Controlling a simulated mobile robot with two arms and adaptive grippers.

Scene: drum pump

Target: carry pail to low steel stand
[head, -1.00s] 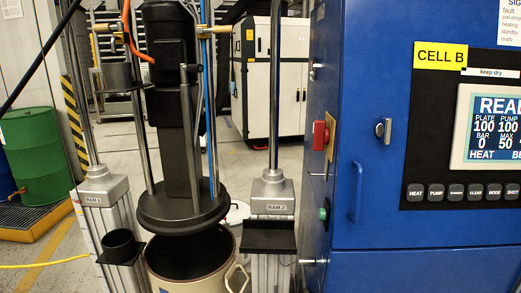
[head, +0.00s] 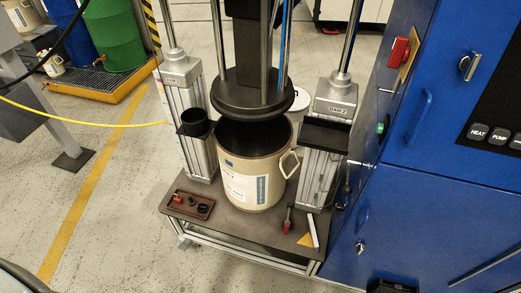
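A cream pail (head: 252,180) with an open dark top, a side handle and labels stands upright on a low steel stand (head: 240,229), between the two ram columns. The round black plate (head: 252,100) of the pump hangs just over the pail's mouth and hides part of its rim. Another pale pail or lid shows partly behind it at the right. Neither of my grippers is in the head view.
A small tray with dark and red parts (head: 188,205) sits on the stand's left front corner. A red-handled tool (head: 287,221) lies right of the pail. The blue cabinet (head: 440,200) closes off the right. Floor is open at front left; a yellow hose (head: 90,118) crosses at left.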

